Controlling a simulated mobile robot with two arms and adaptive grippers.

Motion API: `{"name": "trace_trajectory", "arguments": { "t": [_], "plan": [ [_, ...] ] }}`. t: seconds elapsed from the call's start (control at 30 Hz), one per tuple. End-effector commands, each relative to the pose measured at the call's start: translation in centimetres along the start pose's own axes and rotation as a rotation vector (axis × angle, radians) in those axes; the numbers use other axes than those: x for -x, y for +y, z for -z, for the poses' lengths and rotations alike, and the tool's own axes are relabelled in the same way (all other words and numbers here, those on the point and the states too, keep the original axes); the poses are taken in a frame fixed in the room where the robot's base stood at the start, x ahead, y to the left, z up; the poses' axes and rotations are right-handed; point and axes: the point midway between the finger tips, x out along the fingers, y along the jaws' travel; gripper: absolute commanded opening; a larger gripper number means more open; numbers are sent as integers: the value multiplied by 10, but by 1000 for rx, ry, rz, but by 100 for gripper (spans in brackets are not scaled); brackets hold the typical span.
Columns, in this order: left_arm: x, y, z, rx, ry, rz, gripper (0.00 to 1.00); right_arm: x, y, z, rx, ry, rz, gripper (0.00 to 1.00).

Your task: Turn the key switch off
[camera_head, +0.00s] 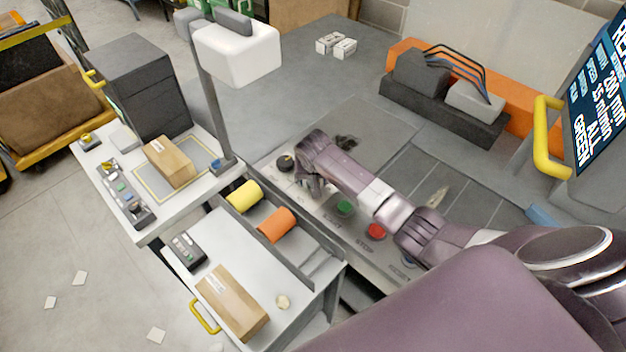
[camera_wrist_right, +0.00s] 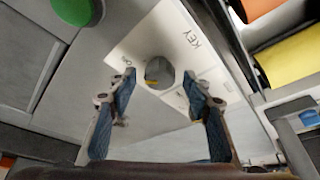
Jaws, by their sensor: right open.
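The key switch (camera_head: 285,162) is a dark round knob at the far left end of the grey control panel. In the right wrist view the key switch (camera_wrist_right: 160,72) is a grey knob with a small yellow mark, beside the printed word KEY. My right gripper (camera_head: 312,190) is just right of the knob in the head view. In the wrist view my right gripper (camera_wrist_right: 158,90) is open and empty, with its two blue-padded fingers on either side of the knob. I cannot tell whether they touch it. My left gripper is not in view.
A green button (camera_head: 345,208) and a red button (camera_head: 377,231) sit along the same panel, under or near my right arm. Yellow (camera_head: 244,196) and orange (camera_head: 277,225) rolls lie in a tray beside the panel. A white-topped cart with boxes (camera_head: 168,162) stands left.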

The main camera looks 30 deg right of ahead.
Motion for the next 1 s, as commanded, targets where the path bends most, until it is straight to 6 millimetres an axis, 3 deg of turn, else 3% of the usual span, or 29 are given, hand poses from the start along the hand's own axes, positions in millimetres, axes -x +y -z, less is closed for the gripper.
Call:
{"name": "trace_trajectory", "arguments": {
  "t": [0.4,0.8,1.0],
  "plan": [
    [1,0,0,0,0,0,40,-6,0,0,1,0,0,46],
    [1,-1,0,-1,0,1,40,-6,0,0,1,0,0,4],
    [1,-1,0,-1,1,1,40,-6,0,0,14,0,6,4]
  ]
}}
